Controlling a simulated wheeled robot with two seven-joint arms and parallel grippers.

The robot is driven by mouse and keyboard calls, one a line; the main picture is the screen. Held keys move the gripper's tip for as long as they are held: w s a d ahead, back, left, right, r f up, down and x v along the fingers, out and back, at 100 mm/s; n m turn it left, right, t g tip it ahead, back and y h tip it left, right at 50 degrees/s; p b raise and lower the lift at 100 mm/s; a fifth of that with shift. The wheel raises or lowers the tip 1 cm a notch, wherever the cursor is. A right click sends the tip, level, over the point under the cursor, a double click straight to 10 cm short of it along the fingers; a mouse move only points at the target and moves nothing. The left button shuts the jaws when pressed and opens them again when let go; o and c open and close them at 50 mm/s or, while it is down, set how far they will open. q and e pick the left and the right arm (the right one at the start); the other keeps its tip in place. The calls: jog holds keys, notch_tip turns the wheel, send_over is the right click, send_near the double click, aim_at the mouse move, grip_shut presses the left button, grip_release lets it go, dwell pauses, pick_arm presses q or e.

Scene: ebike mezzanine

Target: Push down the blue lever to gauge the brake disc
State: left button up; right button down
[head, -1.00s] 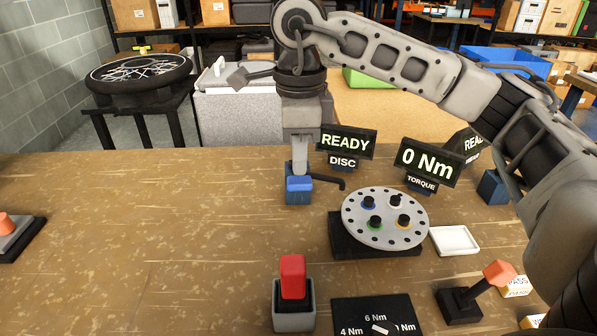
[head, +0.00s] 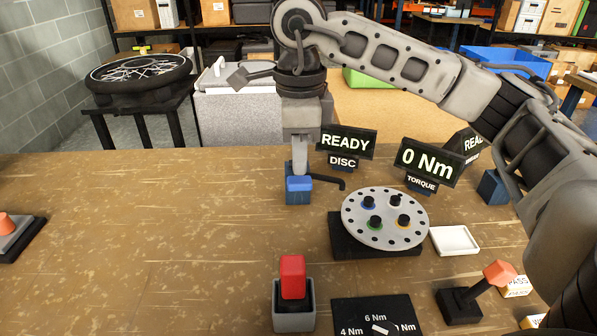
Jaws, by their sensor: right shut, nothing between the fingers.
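The disc display (head: 346,143) behind reads READY. My left gripper is not in view.
A torque display (head: 428,161) reads 0 Nm. A white tray (head: 454,240) lies right of the disc. A red-topped switch (head: 292,278), a black torque mat (head: 372,313) and an orange-knobbed lever (head: 498,273) stand at the front. The bench's left middle is clear.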

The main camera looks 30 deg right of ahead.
aim_at(299, 180)
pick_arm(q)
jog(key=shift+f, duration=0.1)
pick_arm(e)
jog(key=shift+f, duration=0.1)
